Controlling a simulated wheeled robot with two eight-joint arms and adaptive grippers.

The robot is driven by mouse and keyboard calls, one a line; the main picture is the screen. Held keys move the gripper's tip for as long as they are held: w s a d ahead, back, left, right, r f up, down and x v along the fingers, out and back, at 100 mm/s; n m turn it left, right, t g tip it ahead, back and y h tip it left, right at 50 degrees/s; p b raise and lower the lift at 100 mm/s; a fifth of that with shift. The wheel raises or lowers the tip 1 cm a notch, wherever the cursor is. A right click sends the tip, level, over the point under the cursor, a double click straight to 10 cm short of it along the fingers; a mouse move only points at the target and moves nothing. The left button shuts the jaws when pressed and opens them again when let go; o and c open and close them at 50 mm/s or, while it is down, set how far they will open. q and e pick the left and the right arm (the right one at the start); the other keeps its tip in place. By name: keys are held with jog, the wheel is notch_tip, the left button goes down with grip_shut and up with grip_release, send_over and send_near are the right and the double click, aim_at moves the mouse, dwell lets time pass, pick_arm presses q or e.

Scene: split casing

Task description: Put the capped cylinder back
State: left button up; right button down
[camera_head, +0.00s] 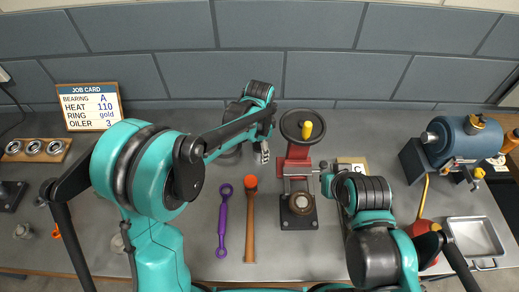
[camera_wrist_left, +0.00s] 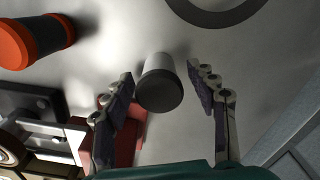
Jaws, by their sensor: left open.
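The capped cylinder (camera_wrist_left: 158,82), pale with a dark grey cap, shows in the left wrist view with its cap end towards the camera. My left gripper (camera_wrist_left: 165,98) is open, with one finger on each side of the cylinder and a visible gap to each. In the head view my left gripper (camera_head: 262,152) is over the bench left of the red press; I cannot make out the cylinder there. My right gripper (camera_head: 328,184) is beside the press, largely hidden by its own arm, and its fingers are unclear.
The red press (camera_head: 297,160) with a black handwheel stands close to the right of my left gripper. A purple wrench (camera_head: 223,220) and an orange-headed hammer (camera_head: 251,220) lie in front. A blue motor-like casing (camera_head: 462,138) and a metal tray (camera_head: 474,238) are at right.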

aim_at(259, 146)
pick_arm(q)
notch_tip(259, 146, up, 12)
jog(key=p, duration=0.3)
jog(key=shift+f, duration=0.15)
jog(key=s+a+r+n+t, duration=0.2)
jog(key=s+a+n+t, duration=0.5)
jog(key=s+a+n, duration=0.6)
jog(key=s+a, duration=0.3)
jog(key=a, duration=0.1)
jog(key=shift+s+a+r, duration=0.35)
jog(key=shift+s+a, duration=0.05)
jog(key=shift+f, duration=0.5)
